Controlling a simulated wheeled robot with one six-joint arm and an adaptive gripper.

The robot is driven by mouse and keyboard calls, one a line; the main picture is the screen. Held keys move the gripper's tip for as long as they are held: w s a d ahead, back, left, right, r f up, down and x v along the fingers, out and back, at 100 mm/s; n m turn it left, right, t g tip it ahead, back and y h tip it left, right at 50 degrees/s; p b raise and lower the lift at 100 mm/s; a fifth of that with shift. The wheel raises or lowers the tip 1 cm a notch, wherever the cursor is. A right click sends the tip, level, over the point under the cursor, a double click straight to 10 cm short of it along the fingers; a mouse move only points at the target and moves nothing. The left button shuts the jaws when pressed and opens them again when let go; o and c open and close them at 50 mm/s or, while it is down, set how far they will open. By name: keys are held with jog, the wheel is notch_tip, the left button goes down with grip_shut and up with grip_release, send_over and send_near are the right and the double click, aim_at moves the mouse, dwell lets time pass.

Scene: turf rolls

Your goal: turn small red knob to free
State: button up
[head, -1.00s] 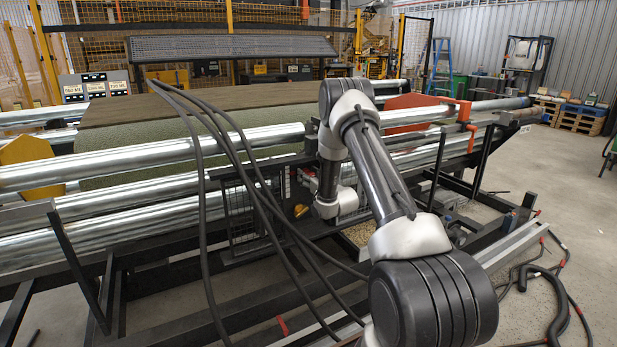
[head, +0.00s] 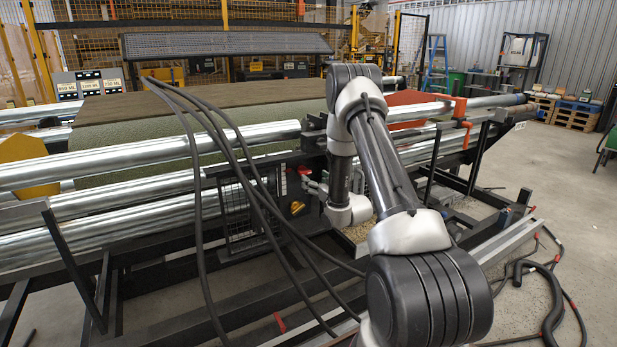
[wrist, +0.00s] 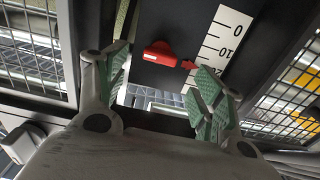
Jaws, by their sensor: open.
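The small red knob (wrist: 158,54) sits on a dark panel in the wrist view, with a red pointer (wrist: 189,64) just to its right. A white scale strip (wrist: 222,47) with black marks and numbers stands beside the pointer, which lies near its left edge. My gripper (wrist: 163,72) is open, its green-padded fingers to the left and right of the knob in the picture. Nothing is between the pads that I can see gripped; how far the tips are from the knob I cannot tell. In the head view my arm hides much of the panel area.
Wire mesh guards flank the panel; the left one (wrist: 35,45) is close to my finger. A yellow part (head: 297,208) sits on the frame. Silver rollers (head: 150,154) and black hoses (head: 197,190) cross the left. Open floor (head: 570,210) lies to the right.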

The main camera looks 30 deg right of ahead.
jog(key=shift+s, duration=1.8)
jog(key=shift+f, duration=0.1)
jog(key=s+d+f+g+h, duration=0.1)
jog(key=s+f+g, duration=0.25)
jog(key=f, duration=0.35)
jog(key=s+f+g, duration=0.3)
jog(key=f+g, duration=0.1)
jog(key=f, duration=0.3)
jog(key=s+r+m+g, duration=0.1)
jog(key=s+g, duration=0.4)
jog(key=s, duration=0.2)
jog(key=s+a+r, duration=0.5)
jog(key=s+r, duration=0.4)
jog(key=r, duration=0.3)
jog(key=s+a+r, duration=0.4)
jog(key=s+r, duration=0.6)
jog(key=r, duration=0.2)
jog(key=s+a+r+g, duration=0.1)
jog(key=s+a+r, duration=0.4)
jog(key=s+r, duration=0.4)
notch_tip(320, 180, up, 3)
jog(key=shift+s+a+f+n, duration=0.1)
jog(key=shift+s+a+n, duration=0.2)
jog(key=shift+a+n, duration=0.1)
